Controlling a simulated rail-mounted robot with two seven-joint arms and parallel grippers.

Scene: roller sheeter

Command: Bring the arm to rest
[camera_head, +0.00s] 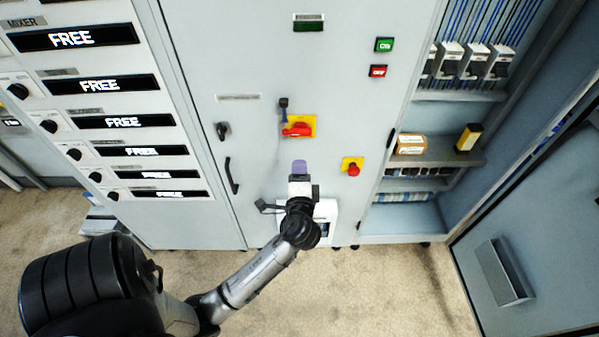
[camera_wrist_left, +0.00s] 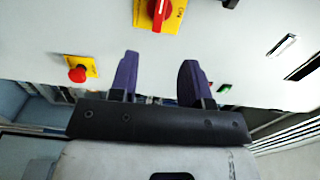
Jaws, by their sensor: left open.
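My left arm reaches up from the lower left in the head view. Its gripper (camera_head: 299,168) is in front of the grey cabinet door (camera_head: 240,130), below the red rotary switch (camera_head: 298,129) on its yellow plate. In the left wrist view the two purple fingers of the left gripper (camera_wrist_left: 158,78) stand apart with nothing between them. The rotary switch (camera_wrist_left: 158,10) shows beyond the fingertips, at the top edge. A gap to the switch shows. My right gripper is in neither view.
A red emergency button (camera_head: 353,170) on a yellow plate is right of the gripper. A black door handle (camera_head: 231,175) is to the left. The open cabinet bay at right holds shelves with a cardboard box (camera_head: 411,145). Open floor (camera_head: 380,290) lies in front.

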